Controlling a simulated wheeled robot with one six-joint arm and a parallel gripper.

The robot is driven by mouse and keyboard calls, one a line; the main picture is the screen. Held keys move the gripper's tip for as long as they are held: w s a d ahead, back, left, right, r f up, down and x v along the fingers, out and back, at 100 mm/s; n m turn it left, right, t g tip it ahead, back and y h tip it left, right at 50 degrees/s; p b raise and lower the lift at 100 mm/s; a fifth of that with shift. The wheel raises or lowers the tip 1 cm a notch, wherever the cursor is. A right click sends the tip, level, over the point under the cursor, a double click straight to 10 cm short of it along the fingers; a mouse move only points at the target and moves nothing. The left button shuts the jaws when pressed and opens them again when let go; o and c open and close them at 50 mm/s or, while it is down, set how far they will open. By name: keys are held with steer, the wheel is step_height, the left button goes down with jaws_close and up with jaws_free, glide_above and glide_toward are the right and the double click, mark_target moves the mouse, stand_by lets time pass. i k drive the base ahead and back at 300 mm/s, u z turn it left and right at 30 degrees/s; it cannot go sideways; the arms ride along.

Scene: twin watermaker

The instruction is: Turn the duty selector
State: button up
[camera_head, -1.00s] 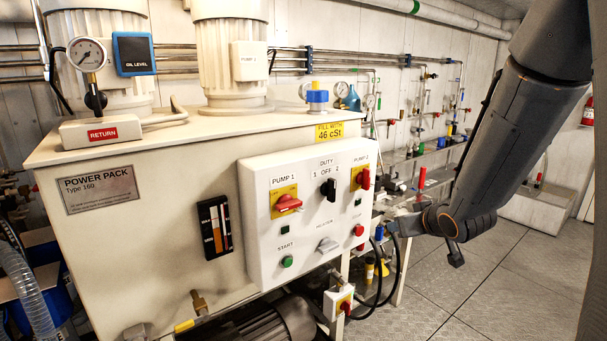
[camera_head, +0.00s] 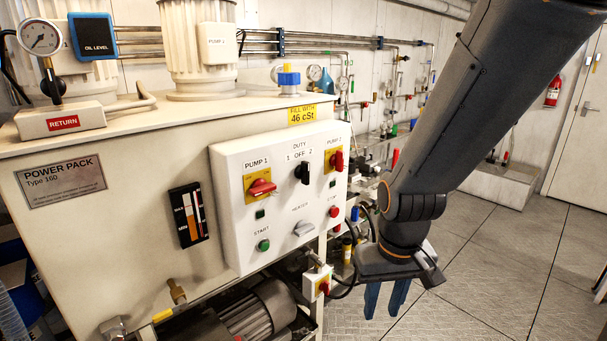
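The duty selector (camera_head: 303,173) is a black rotary knob under the label "DUTY 1 OFF 2". It sits at the upper middle of the white control panel (camera_head: 228,218) on the power pack's front. Its handle stands about upright, by the OFF mark. My gripper (camera_head: 385,300) hangs to the right of the panel and lower than the knob, apart from both. Its two blue fingers point down with a gap between them, and nothing shows in it.
Red switches for pump 1 (camera_head: 262,187) and pump 2 (camera_head: 337,160) flank the selector. A grey heater knob (camera_head: 303,228) and a green start button (camera_head: 263,245) lie below. A small switch box (camera_head: 317,284) hangs under the panel. The floor at right is clear.

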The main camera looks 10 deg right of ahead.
mark_target(302, 172)
steer(key=k, duration=0.5)
steer(key=z, duration=1.85)
steer(key=i, duration=1.3)
steer(key=u, duration=2)
